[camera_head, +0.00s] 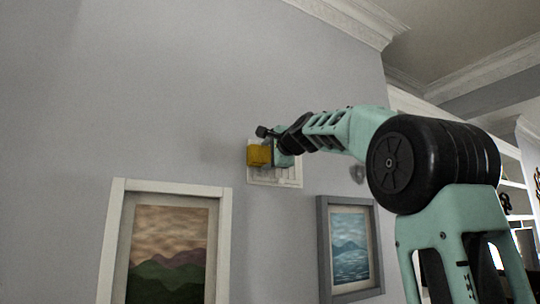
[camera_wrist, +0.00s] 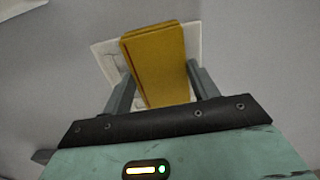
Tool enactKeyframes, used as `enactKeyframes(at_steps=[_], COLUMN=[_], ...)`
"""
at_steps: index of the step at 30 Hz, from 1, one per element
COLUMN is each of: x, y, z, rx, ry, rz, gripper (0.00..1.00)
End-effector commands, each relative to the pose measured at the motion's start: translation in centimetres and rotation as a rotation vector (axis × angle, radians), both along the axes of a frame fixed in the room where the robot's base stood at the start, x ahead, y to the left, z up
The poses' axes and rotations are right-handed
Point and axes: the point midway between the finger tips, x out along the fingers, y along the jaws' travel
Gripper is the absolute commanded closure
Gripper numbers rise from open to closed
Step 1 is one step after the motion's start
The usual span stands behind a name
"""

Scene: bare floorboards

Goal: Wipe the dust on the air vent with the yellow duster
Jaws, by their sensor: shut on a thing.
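The yellow duster (camera_head: 259,155) is a small block held in front of the wall in the head view. It also shows large in the wrist view (camera_wrist: 157,60), between the two fingers. My gripper (camera_wrist: 160,85) is shut on the duster. The air vent (camera_head: 287,177) is a white square plate on the grey wall, partly hidden behind the duster and my gripper. Its left part shows in the wrist view (camera_wrist: 105,55). The duster is at the vent's upper left in the head view; I cannot tell whether it touches the vent. No dust can be made out.
A white-framed mountain picture (camera_head: 168,255) hangs below left of the vent. A grey-framed seascape (camera_head: 349,245) hangs below right. White shelves (camera_head: 512,170) stand at the far right. The wall (camera_head: 150,90) left of and above the vent is bare.

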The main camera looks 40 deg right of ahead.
Motion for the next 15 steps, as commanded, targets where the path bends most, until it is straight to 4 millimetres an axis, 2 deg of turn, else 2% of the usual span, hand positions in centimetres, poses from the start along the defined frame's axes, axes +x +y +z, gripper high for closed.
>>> enactKeyframes(at_steps=[5,15], x=[-0.3,-3.3], y=[0.0,0.9], z=[0.0,-0.1], rx=[0.0,-0.001], ry=[-0.001,-0.002], rz=[0.0,0.0], gripper=[0.59,0.59])
